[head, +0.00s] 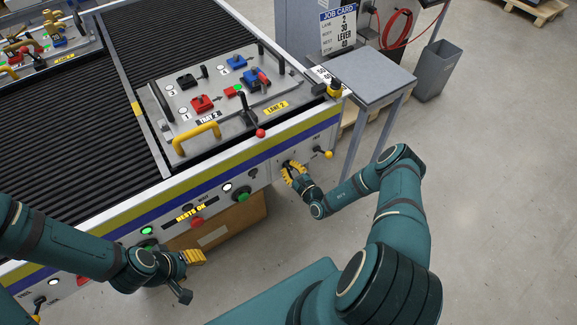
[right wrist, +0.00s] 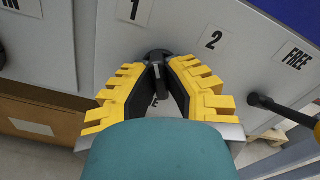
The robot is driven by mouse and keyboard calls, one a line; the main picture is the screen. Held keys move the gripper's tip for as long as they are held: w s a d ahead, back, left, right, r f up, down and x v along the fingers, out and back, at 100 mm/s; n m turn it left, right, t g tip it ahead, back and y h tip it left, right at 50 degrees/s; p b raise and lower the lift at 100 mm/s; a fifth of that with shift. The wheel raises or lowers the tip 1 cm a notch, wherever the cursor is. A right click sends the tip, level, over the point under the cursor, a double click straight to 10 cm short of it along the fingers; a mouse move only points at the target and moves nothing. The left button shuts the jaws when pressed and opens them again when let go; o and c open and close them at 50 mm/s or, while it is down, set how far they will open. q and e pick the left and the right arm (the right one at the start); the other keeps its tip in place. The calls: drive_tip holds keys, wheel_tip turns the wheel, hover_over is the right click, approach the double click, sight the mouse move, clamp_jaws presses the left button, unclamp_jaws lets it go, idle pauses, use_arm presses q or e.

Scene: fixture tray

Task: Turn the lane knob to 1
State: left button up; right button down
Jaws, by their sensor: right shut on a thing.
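The dark lane knob (right wrist: 158,62) is on the grey front panel of the conveyor, between my right fingertips. The label 1 (right wrist: 134,10) is above it to the left in the right wrist view, and the label 2 (right wrist: 213,40) to its right. Which label the knob points at is hard to tell. My right gripper (right wrist: 160,65) is shut on the knob, its yellow fingers on either side. It also shows at the panel in the head view (head: 291,168). My left gripper (head: 194,257) is below the panel at lower left, apart from the knob; its finger opening is unclear.
A lever with a yellow ball (head: 328,154) stands right of the knob; its black rod (right wrist: 285,108) is close to my right gripper. A grey side table (head: 365,75) stands at the right. The floor below right is clear.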

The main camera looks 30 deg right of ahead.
sight(291, 169)
drive_tip(key=c, duration=1.1)
unclamp_jaws()
drive_tip(key=shift+o, duration=0.2)
drive_tip(key=shift+s, duration=0.1)
drive_tip(key=shift+s+d+p, duration=0.1)
drive_tip(key=shift+s+p, duration=0.45)
drive_tip(key=shift+s, duration=0.55)
drive_tip(key=shift+s+p, duration=0.4)
drive_tip(key=shift+s, duration=0.9)
